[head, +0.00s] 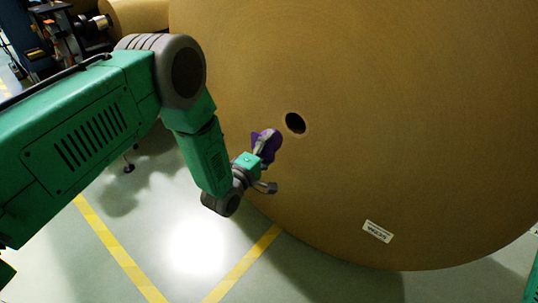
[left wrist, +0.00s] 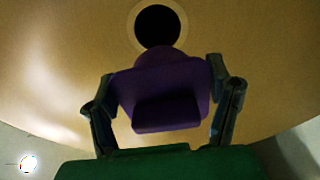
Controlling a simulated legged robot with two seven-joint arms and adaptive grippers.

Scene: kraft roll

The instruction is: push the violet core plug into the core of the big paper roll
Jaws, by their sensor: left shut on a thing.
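The big paper roll (head: 400,120) stands in front of me, brown, with its flat end facing me. Its core (head: 295,123) is a dark round hole, and in the left wrist view the core (left wrist: 158,27) has a paler ring around it. My left gripper (head: 265,155) is shut on the violet core plug (head: 268,143), just left of and below the core in the head view. In the left wrist view the plug (left wrist: 163,92) sits between both fingers, its far end just below the hole and overlapping the ring's lower edge. Whether it touches the roll cannot be told. My right gripper is not in view.
A white label (head: 377,231) is on the lower part of the roll's face. The grey floor has yellow lines (head: 118,248). Another brown roll (head: 138,15) and dark machinery (head: 65,35) stand at the back left.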

